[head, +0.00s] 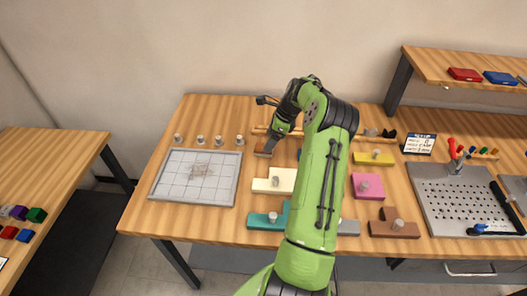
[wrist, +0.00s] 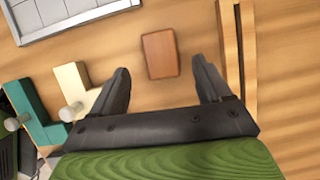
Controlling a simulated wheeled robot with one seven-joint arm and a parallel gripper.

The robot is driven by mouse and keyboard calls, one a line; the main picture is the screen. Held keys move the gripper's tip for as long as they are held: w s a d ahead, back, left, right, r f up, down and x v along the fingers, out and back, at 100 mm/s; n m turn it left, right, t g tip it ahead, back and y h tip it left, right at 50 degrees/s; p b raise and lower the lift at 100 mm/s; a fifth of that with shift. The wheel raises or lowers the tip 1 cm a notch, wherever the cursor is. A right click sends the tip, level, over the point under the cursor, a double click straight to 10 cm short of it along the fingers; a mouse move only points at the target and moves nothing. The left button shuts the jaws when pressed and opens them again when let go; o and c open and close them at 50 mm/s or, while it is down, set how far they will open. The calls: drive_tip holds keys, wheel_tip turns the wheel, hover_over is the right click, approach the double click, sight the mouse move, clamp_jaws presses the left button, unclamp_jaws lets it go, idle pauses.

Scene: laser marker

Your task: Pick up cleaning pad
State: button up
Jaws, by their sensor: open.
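A small reddish-brown rectangular pad, which looks like the cleaning pad, lies on the wooden table. In the wrist view the pad (wrist: 160,54) is in full sight between and a little beyond my fingertips. In the head view the pad (head: 262,150) shows at the tip of my arm, partly hidden by it. My gripper (wrist: 161,66) is open and empty, with one finger to each side of the pad and bare table between. In the head view my gripper (head: 272,143) points down over the pad, and its fingers are hard to make out.
A wooden rail (wrist: 238,50) runs close to the right finger. A cream block (head: 273,181) and a teal block (head: 262,222), both with knobs, stand nearby. A grey grid tray (head: 170,190) lies to the left. Bare table surrounds the pad.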

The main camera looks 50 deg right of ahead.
drive_tip(key=x, duration=0.5)
drive_tip(key=shift+w+d, duration=0.1)
drive_tip(key=shift+r, duration=0.15)
drive_tip(key=shift+c, duration=0.7)
drive_tip(key=c, duration=1)
wheel_tip(320, 180, up, 10)
drive_tip(key=p, duration=0.1)
